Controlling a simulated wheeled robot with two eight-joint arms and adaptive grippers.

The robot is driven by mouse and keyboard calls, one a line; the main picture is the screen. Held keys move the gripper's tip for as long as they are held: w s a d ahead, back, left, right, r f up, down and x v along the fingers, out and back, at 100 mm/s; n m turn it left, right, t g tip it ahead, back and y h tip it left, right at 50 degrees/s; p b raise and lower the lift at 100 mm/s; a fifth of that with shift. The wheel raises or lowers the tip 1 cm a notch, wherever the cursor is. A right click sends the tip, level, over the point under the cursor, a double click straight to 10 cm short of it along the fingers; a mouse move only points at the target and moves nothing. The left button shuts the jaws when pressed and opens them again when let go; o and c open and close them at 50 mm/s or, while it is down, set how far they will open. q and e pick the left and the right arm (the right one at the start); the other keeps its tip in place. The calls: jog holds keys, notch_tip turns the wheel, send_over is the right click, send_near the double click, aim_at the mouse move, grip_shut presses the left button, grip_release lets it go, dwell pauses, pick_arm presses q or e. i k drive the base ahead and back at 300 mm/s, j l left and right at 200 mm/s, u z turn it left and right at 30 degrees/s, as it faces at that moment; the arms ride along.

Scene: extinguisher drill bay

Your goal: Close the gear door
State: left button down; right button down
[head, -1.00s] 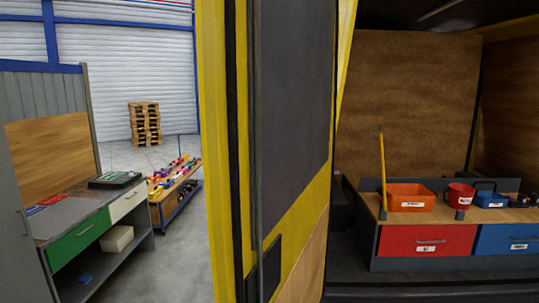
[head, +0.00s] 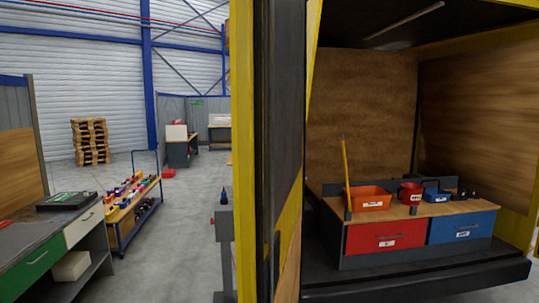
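The gear door (head: 284,120) is the tall yellow-edged panel with a dark face, seen nearly edge-on in the middle of the head view. It stands open at the left side of the gear compartment (head: 360,110), whose inside is in plain view. Neither of my grippers shows in the head view, so nothing is seen touching the door.
Inside the compartment stands a bench with a red drawer (head: 384,237), a blue drawer (head: 462,227), an orange bin (head: 367,198) and a red mug (head: 411,193). A grey post (head: 225,240) stands left of the door. A workbench (head: 60,235) and trolley (head: 133,210) are further left.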

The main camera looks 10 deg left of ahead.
aim_at(268, 42)
jog(key=i+j, duration=0.2)
jog(key=j, duration=0.15)
jog(key=i+j+z, duration=0.15)
jog(key=j, duration=0.25)
jog(key=i+j, duration=0.15)
jog(key=j, duration=0.2)
jog(key=i+j+z, duration=0.15)
jog(key=j, duration=0.25)
jog(key=k+j+z, duration=0.2)
jog(key=z, duration=0.15)
jog(key=j, duration=0.1)
